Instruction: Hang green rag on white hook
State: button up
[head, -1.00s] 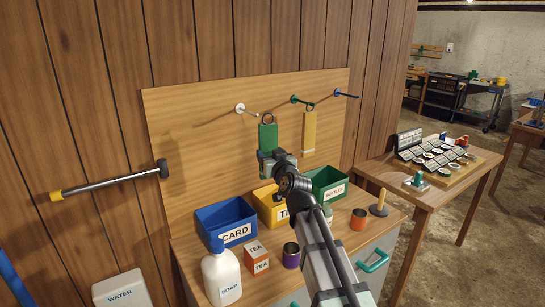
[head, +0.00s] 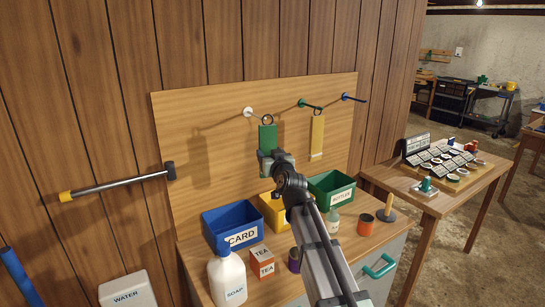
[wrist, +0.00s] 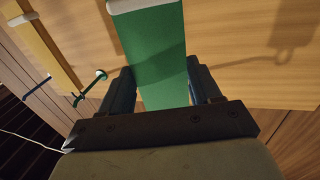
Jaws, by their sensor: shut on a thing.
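My gripper (head: 271,157) is shut on the rag's lower part; the wrist view shows the green rag (wrist: 155,55) between both fingers (wrist: 163,76). The white hook (head: 248,112) is on the wooden board, just left of the ring. The ring is out of the wrist view.
A yellow rag (head: 317,135) hangs from the green hook (head: 303,104), right of the green rag. A blue hook (head: 347,97) is farther right. Below stand a blue bin (head: 230,228), a yellow bin (head: 274,212) and a green bin (head: 331,189). The board left of the white hook is clear.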

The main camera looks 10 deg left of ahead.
aim_at(267, 153)
jog(key=shift+w+a, duration=1.05)
jog(key=shift+a, duration=0.05)
jog(key=shift+w+a+f, duration=0.4)
jog(key=shift+w+f, duration=0.05)
jog(key=shift+f, duration=0.15)
jog(key=o, duration=1.1)
